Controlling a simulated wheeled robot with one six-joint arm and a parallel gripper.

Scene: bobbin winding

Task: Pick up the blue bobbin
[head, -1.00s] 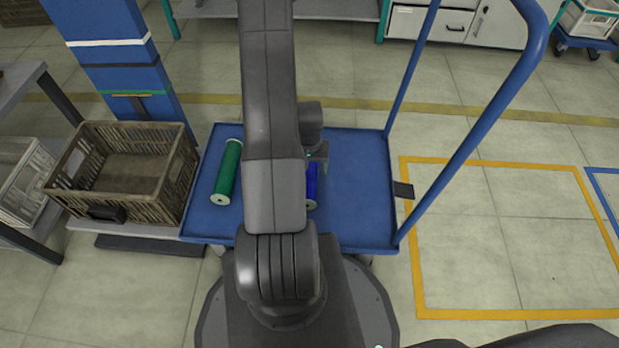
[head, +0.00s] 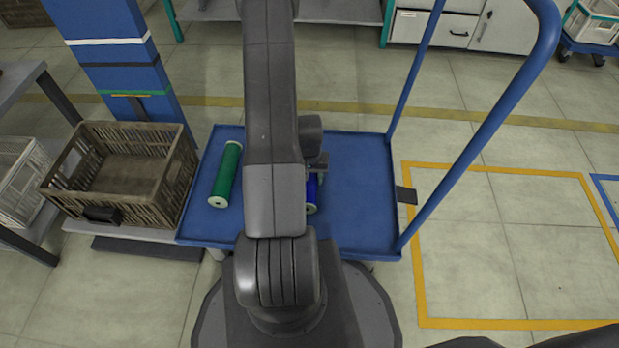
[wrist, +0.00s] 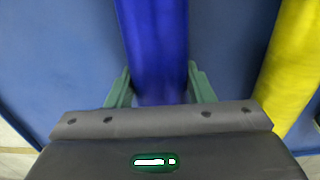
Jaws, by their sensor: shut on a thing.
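The blue bobbin (head: 312,190) lies on the blue cart's deck, mostly hidden behind my arm in the head view. In the wrist view the blue bobbin (wrist: 155,50) runs up the middle of the picture between the two green fingers. My gripper (wrist: 160,85) is shut on it, one finger on each side. In the head view my gripper (head: 318,165) is over the bobbin's far part, partly hidden by the arm. I cannot tell any gap between the bobbin and the deck.
A green bobbin (head: 226,174) lies on the cart deck (head: 360,200) left of my arm. A yellow bobbin (wrist: 288,65) lies right of the blue one in the wrist view. A brown crate (head: 120,175) stands left of the cart. The cart's blue handle (head: 490,110) rises at right.

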